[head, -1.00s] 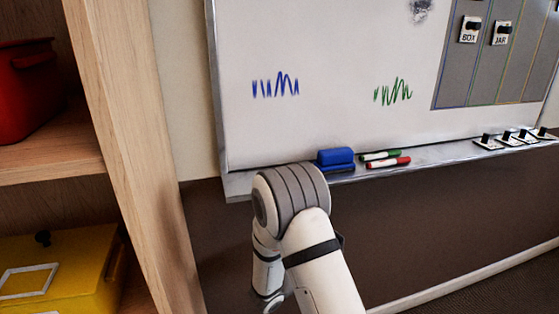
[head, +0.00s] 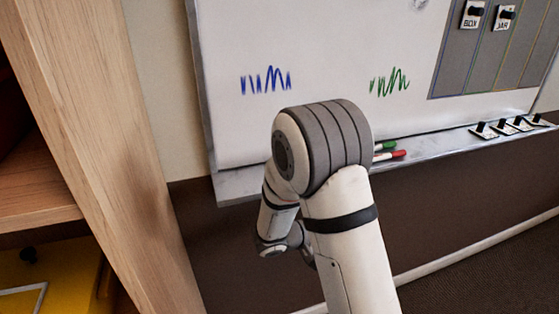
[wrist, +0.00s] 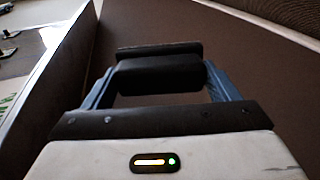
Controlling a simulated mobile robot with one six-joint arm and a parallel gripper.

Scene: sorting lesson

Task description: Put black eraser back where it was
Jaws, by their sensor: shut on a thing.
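In the wrist view my gripper (wrist: 162,85) is shut on the black eraser (wrist: 158,52), a dark block lying across between its two blue-grey fingers. The eraser is held in front of a plain brown surface, clear of the tray at the left. In the head view my arm stands in front of the whiteboard (head: 310,50) and its tray (head: 238,183). There the gripper's fingers and the eraser are hidden.
A green marker (head: 385,147) and a red marker (head: 390,155) lie on the tray. A grey panel (head: 490,55) carries BOX and JAR cards. A wooden shelf (head: 85,130) with a yellow box (head: 50,275) is at left.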

